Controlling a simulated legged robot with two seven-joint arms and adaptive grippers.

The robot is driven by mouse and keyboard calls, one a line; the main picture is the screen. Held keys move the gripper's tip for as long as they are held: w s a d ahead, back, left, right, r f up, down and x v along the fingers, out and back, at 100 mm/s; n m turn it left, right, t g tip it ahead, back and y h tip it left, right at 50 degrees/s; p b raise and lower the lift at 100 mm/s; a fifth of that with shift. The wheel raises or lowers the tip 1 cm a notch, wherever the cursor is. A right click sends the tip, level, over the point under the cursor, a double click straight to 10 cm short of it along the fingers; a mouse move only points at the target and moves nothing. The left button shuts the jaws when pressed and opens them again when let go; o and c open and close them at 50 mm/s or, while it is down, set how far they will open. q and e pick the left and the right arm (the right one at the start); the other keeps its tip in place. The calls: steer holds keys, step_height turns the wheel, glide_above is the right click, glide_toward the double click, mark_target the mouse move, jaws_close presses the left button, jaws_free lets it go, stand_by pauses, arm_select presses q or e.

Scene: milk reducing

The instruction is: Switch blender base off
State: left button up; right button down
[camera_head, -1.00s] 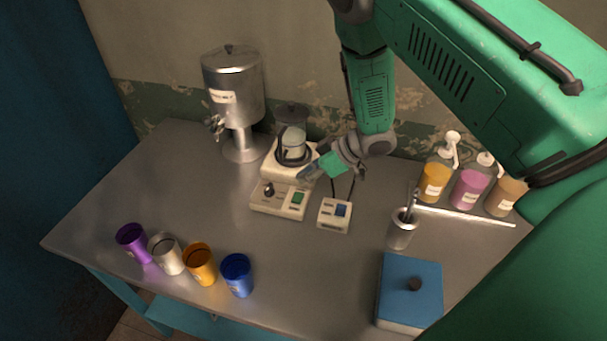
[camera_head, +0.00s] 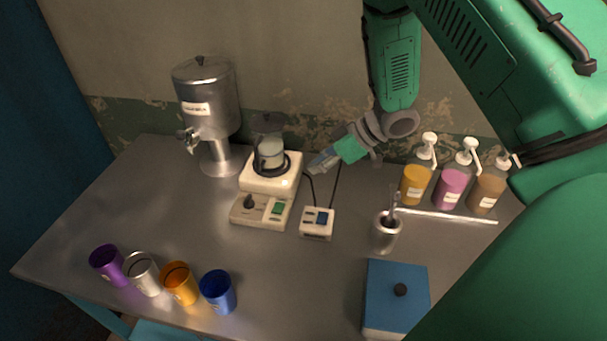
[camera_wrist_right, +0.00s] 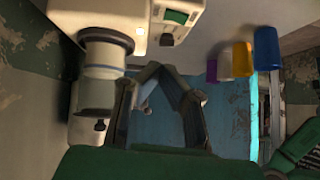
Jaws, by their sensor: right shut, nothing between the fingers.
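The cream blender base (camera_head: 262,213) stands at the table's centre back, with a dark knob (camera_head: 249,202) and a green switch (camera_head: 278,208) on its front. A clear jar (camera_head: 270,153) sits on its upper part. In the wrist view the green switch (camera_wrist_right: 175,16) shows at the top, and the jar (camera_wrist_right: 98,88) at left. I cannot tell from the switch's look whether it is on or off. My right gripper (camera_head: 316,167) is shut and empty, just right of the blender, apart from the switch. Its fingers (camera_wrist_right: 155,72) show in the wrist view. My left gripper is out of view.
A small white box with a blue switch (camera_head: 317,221) sits right of the base, with cables behind it. A metal dispenser (camera_head: 208,105) stands at left, pump bottles (camera_head: 450,185) at right. Several cups (camera_head: 180,284) line the front left; a blue-lidded box (camera_head: 397,290) is front right.

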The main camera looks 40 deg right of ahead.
steer(key=b, duration=0.3)
glide_above(275, 210)
steer(key=d, duration=0.1)
step_height(275, 210, down, 7)
steer(key=shift+d+r, duration=0.1)
steer(key=shift+r, duration=0.05)
step_height(275, 210, down, 2)
steer(key=shift+s+f, duration=0.15)
steer(key=shift+f+y, duration=0.3)
steer(key=shift+f, duration=0.25)
steer(key=shift+s+d+f, duration=0.1)
steer(key=shift+d+f, duration=0.05)
steer(key=shift+d, duration=0.15)
steer(key=shift+s+a+f, duration=0.2)
steer(key=shift+a+f, duration=0.05)
steer(key=shift+a, duration=0.25)
steer(key=shift+w, duration=0.1)
